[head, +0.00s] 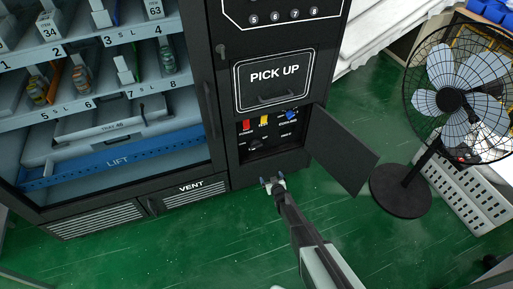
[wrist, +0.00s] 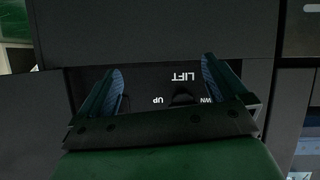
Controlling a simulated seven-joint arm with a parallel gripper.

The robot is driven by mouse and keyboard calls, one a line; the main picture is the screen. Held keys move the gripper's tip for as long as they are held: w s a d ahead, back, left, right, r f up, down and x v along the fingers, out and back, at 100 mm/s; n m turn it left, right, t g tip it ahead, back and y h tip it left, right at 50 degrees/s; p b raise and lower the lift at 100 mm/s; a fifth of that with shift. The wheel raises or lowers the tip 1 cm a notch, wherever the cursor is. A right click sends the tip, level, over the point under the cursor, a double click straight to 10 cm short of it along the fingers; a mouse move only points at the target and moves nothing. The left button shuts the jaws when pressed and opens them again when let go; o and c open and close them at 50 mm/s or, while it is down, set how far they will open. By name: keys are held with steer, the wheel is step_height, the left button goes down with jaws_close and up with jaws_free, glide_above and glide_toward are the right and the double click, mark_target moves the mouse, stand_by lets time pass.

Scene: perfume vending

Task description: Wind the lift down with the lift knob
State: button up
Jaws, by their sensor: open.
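The lift knob (wrist: 182,97) is a small dark knob in the wrist view, between the words UP and a partly hidden DOWN, near the LIFT label. In the head view the knob (head: 255,144) is small and dark in the control compartment. My gripper (head: 272,182) is open and low in front of this compartment, apart from the panel. In the wrist view its two blue-padded fingers (wrist: 163,75) stand either side of the knob's picture, with nothing between them. The lift (head: 85,167) is a blue-fronted bar low in the vending machine's glass-fronted cabinet.
The compartment's dark door (head: 341,150) hangs open at the right. Red (head: 246,126), yellow (head: 264,120) and blue (head: 291,115) controls sit above the knob. The PICK UP hatch (head: 273,84) is above. A standing fan (head: 450,100) is at the right. Green floor is clear around my arm.

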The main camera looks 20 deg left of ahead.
mark_target(257, 146)
steer(key=a+r+t+y, duration=0.3)
steer(key=a+r+y, duration=0.15)
steer(key=r, duration=0.45)
steer(key=shift+n+y, duration=0.25)
steer(key=shift+n, duration=0.05)
steer(key=x, duration=1.3)
steer(key=shift+w+d+f, duration=0.2)
steer(key=shift+w+f, duration=0.05)
steer(key=shift+f, duration=0.15)
steer(key=c, duration=1)
steer(key=shift+n, duration=0.4)
